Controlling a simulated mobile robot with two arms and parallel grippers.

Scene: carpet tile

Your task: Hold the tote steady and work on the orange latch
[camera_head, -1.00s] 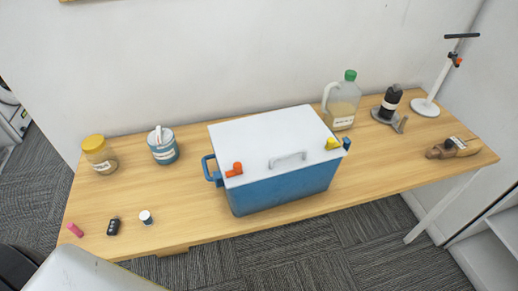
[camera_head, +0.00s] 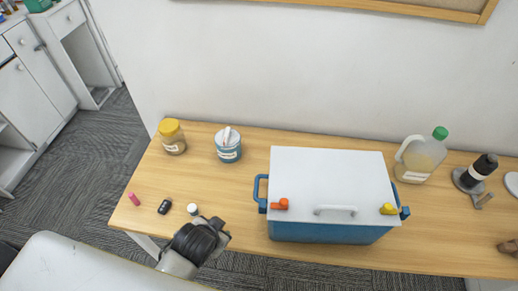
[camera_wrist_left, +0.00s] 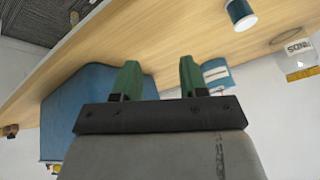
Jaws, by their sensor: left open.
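The blue tote (camera_head: 325,233) stands on the table with its white lid (camera_head: 330,175) on. The orange latch (camera_head: 281,204) sits at the lid's front left corner, beside the blue left handle (camera_head: 261,190). A yellow latch (camera_head: 389,209) sits at the front right corner. My left arm's dark wrist shows at the table's front edge, left of the tote. In the left wrist view my left gripper (camera_wrist_left: 158,78) is open and empty, with green fingers apart, and the tote (camera_wrist_left: 85,95) fills the left. I cannot make out the orange latch there. My right gripper is out of view.
A yellow-lidded jar (camera_head: 172,138) and a blue tin (camera_head: 228,150) stand left of the tote. A small bottle (camera_head: 193,209), a black fob (camera_head: 164,207) and a pink item (camera_head: 134,199) lie at front left. A green-capped jug (camera_head: 420,158) stands right of the tote.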

